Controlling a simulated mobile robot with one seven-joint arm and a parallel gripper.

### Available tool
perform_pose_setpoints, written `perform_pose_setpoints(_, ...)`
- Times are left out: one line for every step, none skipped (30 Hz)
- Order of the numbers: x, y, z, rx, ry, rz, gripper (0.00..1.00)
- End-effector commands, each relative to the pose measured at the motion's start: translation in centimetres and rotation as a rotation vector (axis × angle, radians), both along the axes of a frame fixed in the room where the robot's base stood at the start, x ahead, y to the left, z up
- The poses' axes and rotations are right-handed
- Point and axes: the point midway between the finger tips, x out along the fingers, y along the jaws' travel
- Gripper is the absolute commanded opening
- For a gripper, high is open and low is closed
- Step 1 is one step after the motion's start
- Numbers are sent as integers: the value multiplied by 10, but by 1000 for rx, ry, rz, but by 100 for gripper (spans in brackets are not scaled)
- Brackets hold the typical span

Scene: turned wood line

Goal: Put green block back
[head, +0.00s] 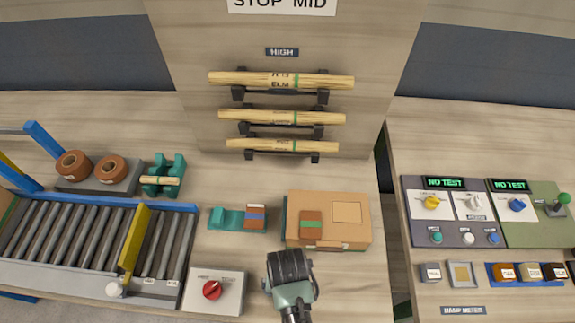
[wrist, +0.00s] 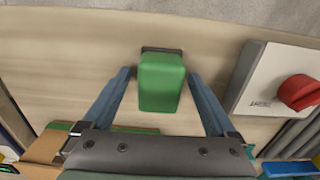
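The green block (wrist: 161,82) shows in the wrist view, upright over a dark pad or slot (wrist: 162,50) on the wooden bench. My gripper (wrist: 160,73) is open, with one blue-grey finger on each side of the block. A gap shows between the block and each finger. In the head view my dark wrist hides the block and the fingers. I cannot tell whether the block touches the pad.
A white box with a red knob (head: 211,290) stands close left of my wrist. A cardboard box (head: 352,233) with a striped block (head: 311,229) on it lies just behind. A green holder (head: 224,219) and roller conveyor (head: 60,240) are left, control panels (head: 440,225) right.

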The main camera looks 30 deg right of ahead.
Motion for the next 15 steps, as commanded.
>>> perform_pose_setpoints(0, 0, 0, 0, 0, 0, 92)
perform_pose_setpoints(0, 0, 0, 0, 0, 0, 92)
perform_pose_setpoints(0, 0, 0, 0, 0, 0, 92)
perform_pose_setpoints(0, 0, 0, 0, 0, 0, 92)
perform_pose_setpoints(0, 0, 1, 0, 0, 0, 92)
perform_pose_setpoints(0, 0, 3, -1, -1, 0, 92)
perform_pose_setpoints(0, 0, 5, -1, -1, 0, 92)
perform_pose_setpoints(1, 0, 7, -1, -3, 0, 92)
perform_pose_setpoints(1, 0, 11, -1, -3, 0, 92)
perform_pose_setpoints(1, 0, 15, -1, -3, 0, 92)
perform_pose_setpoints(1, 0, 20, -2, -5, 0, 92)
perform_pose_setpoints(1, 0, 28, -2, -5, 0, 92)
perform_pose_setpoints(1, 0, 34, -2, -5, 0, 92)
perform_pose_setpoints(2, -1, 41, -2, -6, 0, 92)
perform_pose_setpoints(2, -1, 50, -2, -7, 0, 92)
